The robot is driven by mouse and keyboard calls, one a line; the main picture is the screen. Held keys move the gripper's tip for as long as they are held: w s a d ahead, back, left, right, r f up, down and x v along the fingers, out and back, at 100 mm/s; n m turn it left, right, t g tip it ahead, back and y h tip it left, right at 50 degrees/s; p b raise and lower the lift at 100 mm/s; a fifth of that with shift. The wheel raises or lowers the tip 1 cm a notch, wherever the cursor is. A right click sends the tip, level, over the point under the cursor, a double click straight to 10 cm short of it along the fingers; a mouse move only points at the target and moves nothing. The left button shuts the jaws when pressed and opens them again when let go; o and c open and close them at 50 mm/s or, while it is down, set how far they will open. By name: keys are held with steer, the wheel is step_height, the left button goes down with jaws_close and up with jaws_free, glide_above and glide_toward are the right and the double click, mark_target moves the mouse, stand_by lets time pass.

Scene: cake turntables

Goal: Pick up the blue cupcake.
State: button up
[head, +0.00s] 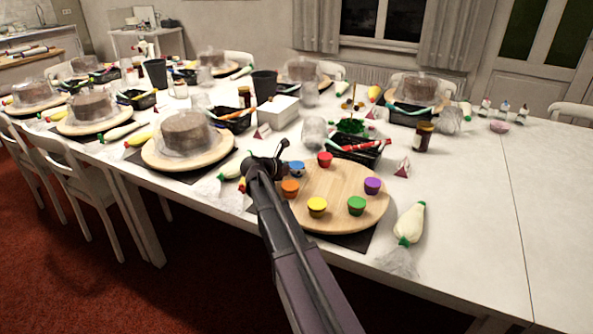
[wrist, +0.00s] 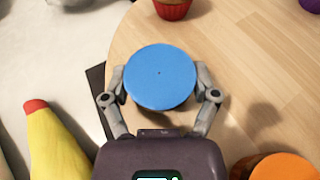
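The blue cupcake (head: 296,168) is at the left edge of the round wooden board (head: 335,212). In the wrist view, its flat blue top (wrist: 160,78) fills the space between the two fingers of my gripper (wrist: 161,84). One finger is on each side, close against the rim of the top. The top hides the cupcake's lower part, so I cannot tell whether the fingers press on it or it is lifted. In the head view, my gripper (head: 270,165) is low over the board's left edge, beside the blue cupcake.
An orange cupcake (head: 290,188) and a red one (head: 325,159) are close by. Yellow, green and purple cupcakes stand farther round the board. A yellow piping bag with a red tip (wrist: 55,145) lies left of my gripper. A black basket (head: 358,152) stands behind the board.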

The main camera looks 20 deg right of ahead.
mark_target(297, 165)
stand_by(0.4)
step_height(297, 165, up, 3)
steer(key=p, duration=0.3)
steer(key=shift+r, duration=0.1)
steer(key=s+d, duration=0.1)
steer(key=s, duration=0.4)
steer(key=s+d+r+p, duration=0.1)
steer(key=s, duration=0.4)
steer(key=s+d+p, duration=0.1)
steer(key=s, duration=0.4)
steer(key=shift+s+d+r, duration=0.15)
steer(key=shift+s+r, duration=0.2)
